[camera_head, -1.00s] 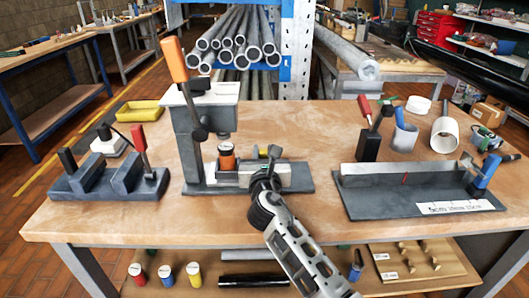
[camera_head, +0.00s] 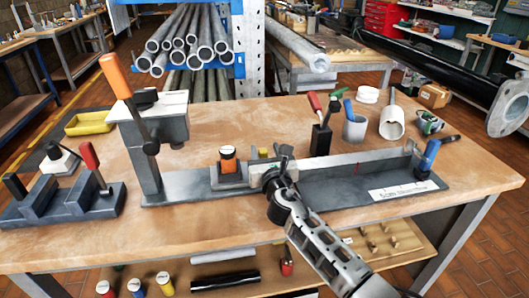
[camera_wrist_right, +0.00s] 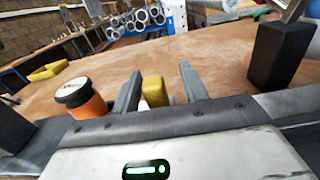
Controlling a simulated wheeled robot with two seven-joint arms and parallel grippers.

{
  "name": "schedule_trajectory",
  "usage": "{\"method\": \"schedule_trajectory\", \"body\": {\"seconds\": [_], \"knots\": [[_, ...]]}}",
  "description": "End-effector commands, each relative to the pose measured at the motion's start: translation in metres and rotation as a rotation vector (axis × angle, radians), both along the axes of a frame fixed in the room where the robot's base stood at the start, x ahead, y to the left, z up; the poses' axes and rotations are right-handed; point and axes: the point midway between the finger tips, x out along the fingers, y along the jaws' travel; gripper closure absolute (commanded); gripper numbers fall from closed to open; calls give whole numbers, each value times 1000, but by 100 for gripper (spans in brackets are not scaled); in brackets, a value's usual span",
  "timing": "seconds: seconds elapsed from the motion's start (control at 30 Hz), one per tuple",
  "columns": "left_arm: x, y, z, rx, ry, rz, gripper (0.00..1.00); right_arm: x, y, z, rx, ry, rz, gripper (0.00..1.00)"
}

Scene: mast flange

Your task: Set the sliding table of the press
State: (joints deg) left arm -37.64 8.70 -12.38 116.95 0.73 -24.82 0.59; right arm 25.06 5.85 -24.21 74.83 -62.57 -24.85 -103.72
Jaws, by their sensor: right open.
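The press (camera_head: 150,130) stands at the left, with an orange-handled lever (camera_head: 115,75). Its sliding table (camera_head: 228,184) sits on the long base, to the right of the press head. An orange cup with a white lid (camera_head: 228,160) stands on it; a dark-rimmed orange cup shows left of my fingers in the right wrist view (camera_wrist_right: 82,105). My right gripper (camera_head: 282,155) is over the table's right end and hides part of it. Its two fingers (camera_wrist_right: 160,85) are apart, with a yellow block (camera_wrist_right: 155,92) seen between them; contact cannot be told. My left gripper is out of view.
A long grey plate with a ruler label (camera_head: 390,192) lies to the right. A clamp fixture with a red lever (camera_head: 70,195) is at the left. The front strip is clear.

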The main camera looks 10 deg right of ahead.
Motion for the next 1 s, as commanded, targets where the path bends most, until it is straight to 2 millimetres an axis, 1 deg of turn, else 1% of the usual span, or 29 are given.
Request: {"method": "schedule_trajectory", "body": {"seconds": [0.23,0.37,0.47,0.57,0.8,0.9,1.0], "knots": [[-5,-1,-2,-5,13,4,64,-2,2,-1,1,1,4,56],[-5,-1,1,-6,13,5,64,-13,3,0,1,2,4,56],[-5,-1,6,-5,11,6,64,-31,3,0,0,3,5,56],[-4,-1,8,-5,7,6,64,-55,4,0,-1,3,6,56],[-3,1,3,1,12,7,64,-113,6,-1,1,3,5,56],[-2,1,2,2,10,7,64,-132,7,-1,0,2,3,56],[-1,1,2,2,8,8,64,-147,7,-2,0,2,4,56]]}}
